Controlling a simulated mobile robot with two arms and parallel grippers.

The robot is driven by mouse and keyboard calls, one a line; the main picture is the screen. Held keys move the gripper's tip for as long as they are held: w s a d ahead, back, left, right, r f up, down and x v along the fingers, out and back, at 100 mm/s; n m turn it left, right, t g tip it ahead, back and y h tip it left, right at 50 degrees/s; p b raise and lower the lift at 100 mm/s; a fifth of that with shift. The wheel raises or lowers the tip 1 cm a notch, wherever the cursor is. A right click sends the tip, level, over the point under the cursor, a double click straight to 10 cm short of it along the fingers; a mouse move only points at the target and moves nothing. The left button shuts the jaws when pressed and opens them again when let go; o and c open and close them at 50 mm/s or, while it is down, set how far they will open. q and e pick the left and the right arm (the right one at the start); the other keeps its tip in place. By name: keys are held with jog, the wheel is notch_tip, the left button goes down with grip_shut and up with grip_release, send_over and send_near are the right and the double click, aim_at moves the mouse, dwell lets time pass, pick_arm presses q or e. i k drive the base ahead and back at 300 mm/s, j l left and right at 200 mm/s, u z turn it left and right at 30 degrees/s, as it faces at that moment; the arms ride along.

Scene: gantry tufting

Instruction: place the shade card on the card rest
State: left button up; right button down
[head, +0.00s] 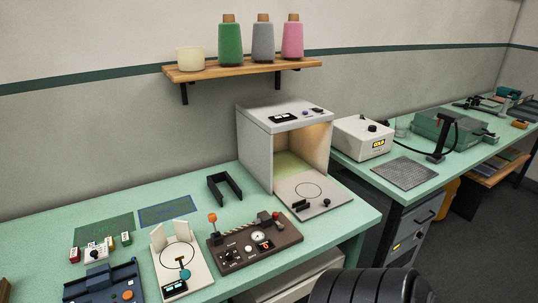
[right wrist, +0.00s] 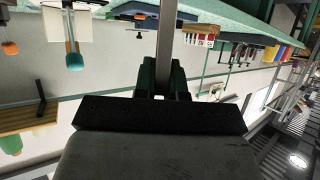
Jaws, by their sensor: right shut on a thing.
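In the right wrist view my right gripper (right wrist: 164,75) is shut on a thin pale grey thing, the shade card (right wrist: 166,32) as far as I can tell, seen edge-on. Its face and any colours are hidden. In the head view a dark ribbed part of my arm shows at the bottom right; the gripper itself is out of that picture. A black U-shaped bracket (head: 213,191), which looks like the card rest, lies empty on the green bench, left of the open light booth. I cannot confirm that it is the rest. My left gripper is not in view.
The light booth (head: 258,150) stands at the back. A brown control panel (head: 253,244) and a white stand with a dial (head: 182,262) are at the front. A shelf (head: 243,70) with yarn cones hangs above. Bare bench (head: 345,205) lies right of the booth.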

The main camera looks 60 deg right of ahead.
aim_at(300, 207)
jog(key=k+l+u, duration=0.1)
jog(key=l+u, duration=0.25)
jog(key=k+l+u, duration=0.15)
jog(key=l+u, duration=0.15)
jog(key=l, duration=0.2)
jog(key=k+l+u, duration=0.2)
jog(key=l+u, duration=0.15)
jog(key=k+l+u, duration=0.1)
jog(key=k+l, duration=0.45)
jog(key=l, duration=0.25)
jog(key=k+l+u, duration=0.1)
jog(key=k+l, duration=0.45)
jog(key=l, duration=0.2)
jog(key=k+l+u, duration=0.1)
jog(key=k+l, duration=0.5)
jog(key=l, duration=0.15)
